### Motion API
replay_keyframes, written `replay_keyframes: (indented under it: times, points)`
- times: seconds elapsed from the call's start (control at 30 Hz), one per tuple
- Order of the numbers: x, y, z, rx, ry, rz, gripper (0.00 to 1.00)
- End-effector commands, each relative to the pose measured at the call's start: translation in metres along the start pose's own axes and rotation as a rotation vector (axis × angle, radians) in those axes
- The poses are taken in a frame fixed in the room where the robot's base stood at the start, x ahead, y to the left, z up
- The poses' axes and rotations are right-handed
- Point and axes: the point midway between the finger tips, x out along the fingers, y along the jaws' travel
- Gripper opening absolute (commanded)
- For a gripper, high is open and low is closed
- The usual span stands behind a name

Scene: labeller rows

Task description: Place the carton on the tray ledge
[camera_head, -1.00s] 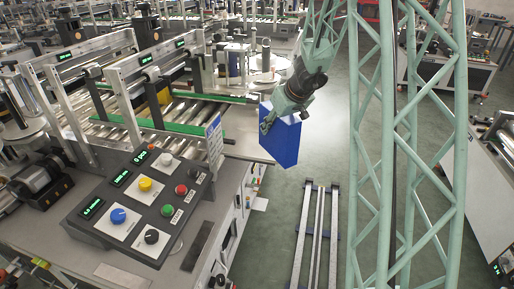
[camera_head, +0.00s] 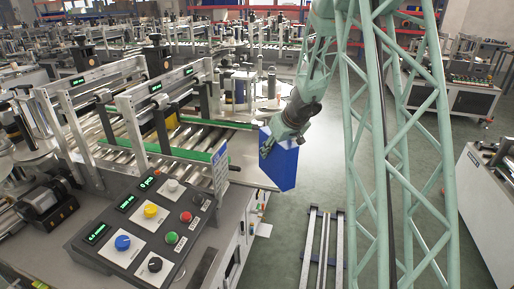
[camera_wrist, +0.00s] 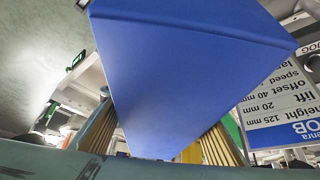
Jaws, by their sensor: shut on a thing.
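I cannot tell which surface is the tray ledge; the nearest flat surface is the grey table end (camera_head: 240,160) beside the carton.
A control panel (camera_head: 150,225) with coloured buttons stands at front left, with a job sign (camera_head: 220,172) behind it. A roller conveyor (camera_head: 190,137) with green side strips lies left of the carton. Floor rails (camera_head: 322,250) run below, and open floor lies around them.

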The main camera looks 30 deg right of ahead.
Motion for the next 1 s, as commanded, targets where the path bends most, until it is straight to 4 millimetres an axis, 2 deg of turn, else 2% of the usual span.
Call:
replay_keyframes:
  times: [0.5,1.0]
  points:
    - [0.035,-0.004,-0.049,-0.001,0.001,0.000,0.19]
    - [0.064,-0.006,-0.085,0.000,0.000,0.000,0.19]
